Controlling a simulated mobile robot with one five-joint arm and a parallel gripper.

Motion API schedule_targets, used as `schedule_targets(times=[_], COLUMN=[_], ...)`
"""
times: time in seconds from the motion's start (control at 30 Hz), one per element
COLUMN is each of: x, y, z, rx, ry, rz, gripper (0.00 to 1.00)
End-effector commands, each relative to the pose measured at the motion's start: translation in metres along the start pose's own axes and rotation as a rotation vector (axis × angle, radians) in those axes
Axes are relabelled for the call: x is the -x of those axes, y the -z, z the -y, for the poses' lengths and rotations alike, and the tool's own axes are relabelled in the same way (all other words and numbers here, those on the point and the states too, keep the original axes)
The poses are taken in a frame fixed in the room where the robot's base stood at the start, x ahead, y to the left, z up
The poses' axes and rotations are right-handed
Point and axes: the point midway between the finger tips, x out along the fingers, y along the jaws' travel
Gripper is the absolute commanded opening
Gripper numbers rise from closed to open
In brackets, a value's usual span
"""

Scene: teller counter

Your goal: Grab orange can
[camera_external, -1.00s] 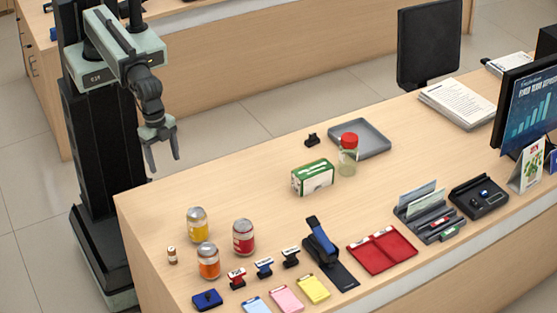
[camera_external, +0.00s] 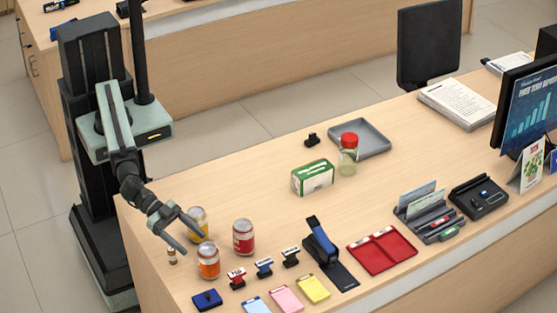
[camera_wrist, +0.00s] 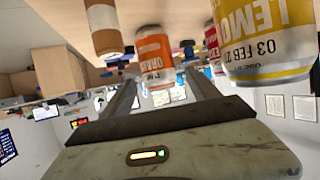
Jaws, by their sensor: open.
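The orange can (camera_external: 208,262) stands upright near the front left of the counter. It also shows in the wrist view (camera_wrist: 155,56), ahead of my fingers and roughly between them. My gripper (camera_external: 194,238) is open and empty, just behind and left of the orange can in the external view. The yellow can (camera_external: 197,222) stands close behind, partly covered by my gripper; its lemon label fills the upper right of the wrist view (camera_wrist: 262,42). In the wrist view the surroundings appear upside down.
A red can (camera_external: 243,237) stands to the right. The counter behind the cans is clear up to the green box (camera_external: 313,177).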

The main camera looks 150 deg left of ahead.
Motion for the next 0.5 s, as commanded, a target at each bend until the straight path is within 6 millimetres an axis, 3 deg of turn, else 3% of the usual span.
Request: schedule_targets(times=[0.03,0.1,0.33,0.5], x=[-0.005,-0.005,-0.008,-0.036], y=[-0.018,-0.022,-0.02,-0.022], z=[-0.004,-0.007,-0.008,-0.009], rx=[-0.002,-0.004,-0.004,-0.003], ry=[-0.006,-0.01,-0.011,-0.009], rz=[0.0,0.001,0.002,0.003], gripper=[0.7,0.7,0.7,0.7])
